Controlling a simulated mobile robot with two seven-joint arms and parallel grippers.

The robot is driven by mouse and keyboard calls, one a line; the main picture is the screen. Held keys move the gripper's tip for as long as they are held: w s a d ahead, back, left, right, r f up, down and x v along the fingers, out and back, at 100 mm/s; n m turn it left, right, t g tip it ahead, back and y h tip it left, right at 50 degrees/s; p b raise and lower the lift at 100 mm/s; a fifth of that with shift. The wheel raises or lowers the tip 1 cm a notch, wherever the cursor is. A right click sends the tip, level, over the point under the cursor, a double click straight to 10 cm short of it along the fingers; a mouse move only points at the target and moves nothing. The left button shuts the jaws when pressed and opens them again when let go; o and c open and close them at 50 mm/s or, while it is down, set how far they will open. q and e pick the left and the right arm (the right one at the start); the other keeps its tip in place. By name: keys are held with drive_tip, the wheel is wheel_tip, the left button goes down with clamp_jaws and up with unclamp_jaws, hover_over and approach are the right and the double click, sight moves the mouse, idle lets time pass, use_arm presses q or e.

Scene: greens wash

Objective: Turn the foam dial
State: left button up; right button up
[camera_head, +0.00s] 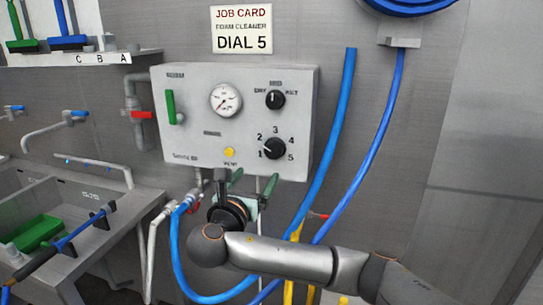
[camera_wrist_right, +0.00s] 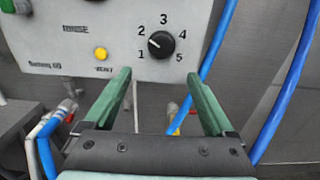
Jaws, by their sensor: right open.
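The numbered foam dial (camera_head: 275,148) is a round black knob at the lower right of the grey panel box, with numbers 1 to 5 around it. The job card (camera_head: 241,29) above reads "FOAM CLEANER DIAL 5". My right gripper (camera_head: 252,182) is open and empty, just below the panel box. In the wrist view its two green fingers (camera_wrist_right: 158,82) are spread below the dial, apart from it. My left gripper is not in view.
The panel box (camera_head: 190,140) also carries a gauge (camera_head: 226,100), a DRY/WET knob (camera_head: 275,100), a yellow vent button (camera_head: 229,152) and a green handle (camera_head: 170,107). Blue hoses (camera_head: 333,140) hang to the right. A sink (camera_head: 70,205) stands at left.

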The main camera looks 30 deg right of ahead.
sight(272, 153)
drive_tip(key=p+x, duration=0.1)
drive_tip(key=x, duration=1.1)
drive_tip(key=shift+w+d+r+p, duration=0.1)
drive_tip(key=shift+d+r+p, duration=0.1)
drive_tip(key=shift+d+p, duration=0.15)
drive_tip(key=shift+a, duration=0.1)
drive_tip(key=c, duration=1.4)
